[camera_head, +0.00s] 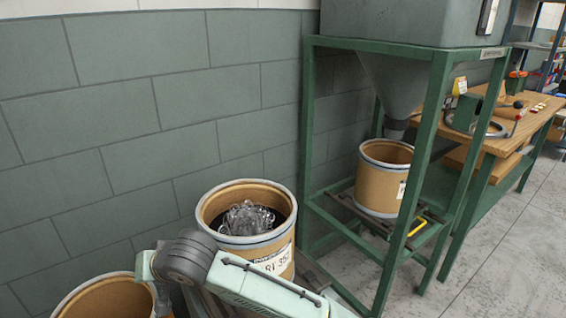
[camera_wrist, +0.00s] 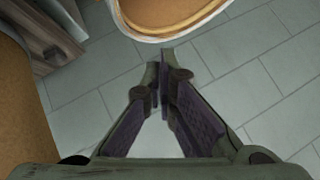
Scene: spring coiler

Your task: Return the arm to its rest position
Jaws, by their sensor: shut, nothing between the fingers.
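My gripper (camera_wrist: 163,72) shows in the wrist view with its fingertips together and nothing between them. It points down over bare grey tiled floor, with a drum rim (camera_wrist: 180,32) just beyond the fingertips in the picture. In the head view my pale green arm crosses the bottom middle, in front of a drum (camera_head: 273,262) that holds coiled metal springs (camera_head: 248,218). My gripper is not visible in the head view.
A second drum (camera_head: 110,299) stands at the bottom left. A green frame (camera_head: 437,90) carries a hopper (camera_head: 388,82) over another drum (camera_head: 380,198). A wooden workbench (camera_head: 530,117) with tools stands at right. Open floor (camera_head: 500,240) lies at lower right. A block wall (camera_head: 120,120) is behind.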

